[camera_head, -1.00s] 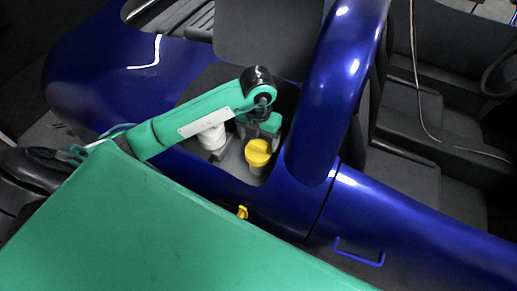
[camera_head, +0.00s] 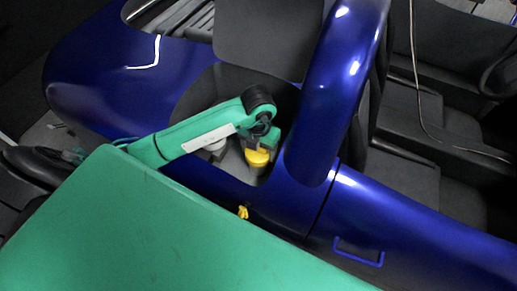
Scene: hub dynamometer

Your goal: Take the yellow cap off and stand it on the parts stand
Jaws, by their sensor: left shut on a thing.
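The yellow cap (camera_head: 257,156) sits in the recess of the blue bodywork, right under my left gripper (camera_head: 260,148). My left arm comes in from the left and its gripper points down, shut on the cap's top. The fingers partly cover the cap. A duller, upright part shows just below the cap; I cannot tell whether the cap still touches it. I cannot make out the parts stand. My right gripper is not in view.
A small yellow piece (camera_head: 243,212) shows at the near side.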

